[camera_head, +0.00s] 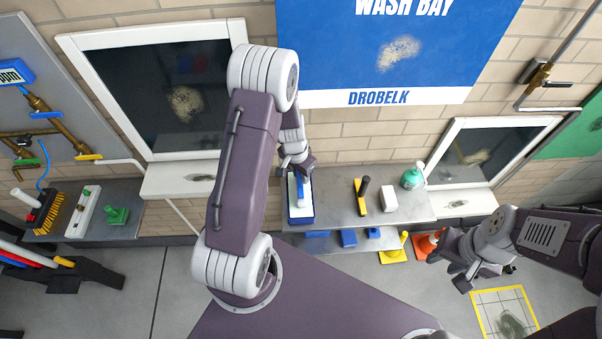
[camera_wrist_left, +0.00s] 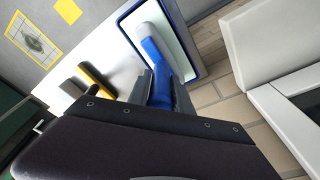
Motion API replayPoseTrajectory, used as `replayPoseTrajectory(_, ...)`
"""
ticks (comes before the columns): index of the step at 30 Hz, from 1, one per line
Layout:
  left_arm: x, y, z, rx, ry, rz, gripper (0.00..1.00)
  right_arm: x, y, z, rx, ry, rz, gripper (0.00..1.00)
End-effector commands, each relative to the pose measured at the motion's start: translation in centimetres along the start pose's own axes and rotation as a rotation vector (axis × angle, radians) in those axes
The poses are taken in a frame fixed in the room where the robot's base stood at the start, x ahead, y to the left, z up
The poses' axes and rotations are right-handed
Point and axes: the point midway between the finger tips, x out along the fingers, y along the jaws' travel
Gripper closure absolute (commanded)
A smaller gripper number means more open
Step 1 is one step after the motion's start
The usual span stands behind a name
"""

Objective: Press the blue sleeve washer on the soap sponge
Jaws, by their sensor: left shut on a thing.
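The blue sleeve washer (camera_wrist_left: 157,58) has a blue handle and a pale sleeve head. My left gripper (camera_head: 301,171) is shut on its blue handle; the dark fingers (camera_wrist_left: 151,88) flank the handle in the left wrist view. In the head view the washer (camera_head: 301,191) hangs over a blue-rimmed tray (camera_head: 301,221) with a pale inside, which I take to be the soap sponge. The tray (camera_wrist_left: 196,72) also shows in the left wrist view, with the sleeve head over it. I cannot tell whether they touch. My right gripper (camera_head: 448,271) looks open and empty, away at the right.
Blue blocks (camera_head: 348,237) sit on the shelf below. A dark window (camera_head: 170,95) stands behind at the left.

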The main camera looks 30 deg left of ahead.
Motion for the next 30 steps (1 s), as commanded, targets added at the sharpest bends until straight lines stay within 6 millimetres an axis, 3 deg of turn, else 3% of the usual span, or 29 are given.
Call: replayPoseTrajectory(30,0.43,-0.01,0.05,-0.001,0.001,0.0,1.0,0.47,0.01,0.05,0.0,0.0,0.0,0.64)
